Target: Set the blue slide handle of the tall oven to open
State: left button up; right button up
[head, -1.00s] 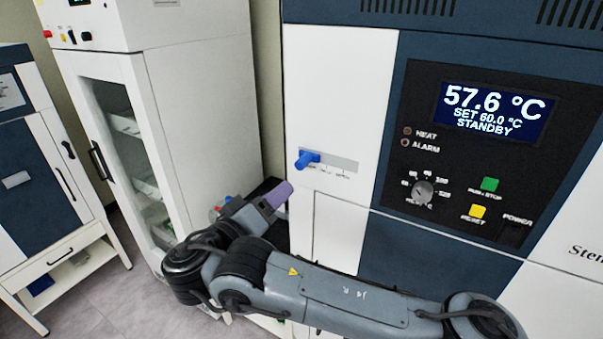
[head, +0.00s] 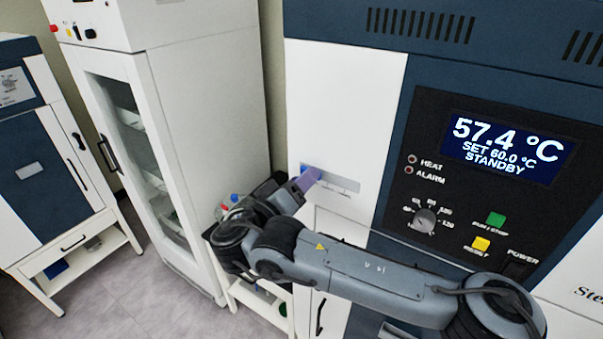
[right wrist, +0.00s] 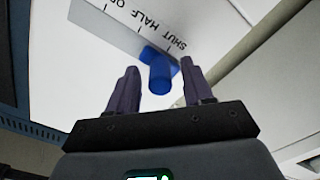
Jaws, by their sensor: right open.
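The blue slide handle (right wrist: 158,72) sits at the SHUT end of its labelled scale in the right wrist view. The scale plate (right wrist: 150,22) reads SHUT, HALF and the start of a further word. My right gripper (right wrist: 160,88) is open, with one purple finger on each side of the handle's line, and the handle lies between or just beyond the fingertips. In the head view my right gripper (head: 308,178) covers most of the handle at the left end of the plate (head: 340,183) on the tall oven (head: 345,100). I cannot tell whether the fingers touch it. My left gripper is out of view.
The oven's control panel (head: 470,190) has a display reading 57.4 °C, SET 60.0 °C, STANDBY, with a knob and green and yellow buttons. A white glass-door cabinet (head: 205,130) stands to the left. A small white stand (head: 262,303) with bottles is below my right arm.

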jog(key=shift+c, duration=0.5)
grip_shut()
